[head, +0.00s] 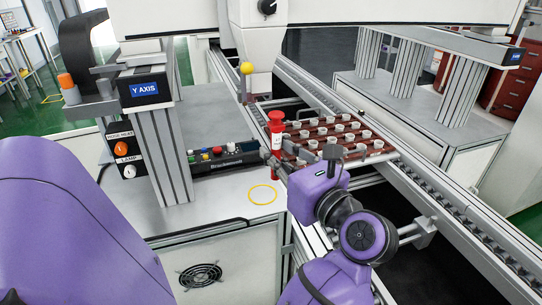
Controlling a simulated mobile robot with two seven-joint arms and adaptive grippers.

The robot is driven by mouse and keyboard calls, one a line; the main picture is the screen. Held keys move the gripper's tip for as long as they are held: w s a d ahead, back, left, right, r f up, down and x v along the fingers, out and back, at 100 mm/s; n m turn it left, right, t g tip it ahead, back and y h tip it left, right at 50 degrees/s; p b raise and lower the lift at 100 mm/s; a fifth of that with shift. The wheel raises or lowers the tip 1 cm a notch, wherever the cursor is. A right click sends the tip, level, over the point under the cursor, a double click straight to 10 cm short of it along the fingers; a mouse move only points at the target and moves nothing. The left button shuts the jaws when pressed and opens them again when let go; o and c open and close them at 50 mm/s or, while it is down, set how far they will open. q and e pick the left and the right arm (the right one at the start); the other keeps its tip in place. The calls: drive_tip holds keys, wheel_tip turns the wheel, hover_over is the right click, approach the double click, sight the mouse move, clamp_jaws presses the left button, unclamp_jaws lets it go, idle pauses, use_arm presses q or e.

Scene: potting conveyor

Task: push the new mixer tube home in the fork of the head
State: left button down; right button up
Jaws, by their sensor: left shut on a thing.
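A red upright tube (276,131) with a flared top and a pale label stands at the centre; I take it for the mixer tube. My left gripper (275,163), on the purple wrist, is shut on its lower part. The white dispensing head (249,45) hangs above and a little left of the tube's top, with a yellow ball knob (247,68) on its front. The fork is too small to make out, and I cannot tell whether the tube touches it. My right gripper is not in view.
A dark red tray (340,157) of white cups sits on the conveyor (440,195) just right of the tube. The Y-axis post (163,150) and a button box (222,157) stand left. The bench around the yellow ring (262,195) is clear.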

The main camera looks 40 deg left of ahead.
use_arm(q)
drive_tip(key=shift+x, duration=0.9)
drive_tip(key=w+a, duration=0.2)
drive_tip(key=a, duration=0.1)
drive_tip(key=shift+a+p, duration=0.1)
drive_tip(key=shift+p, duration=0.25)
drive_tip(key=shift+a, duration=0.1)
idle(0.9)
drive_tip(key=shift+x, duration=0.8)
drive_tip(key=shift+w+a, duration=0.8)
drive_tip(key=shift+a, duration=0.35)
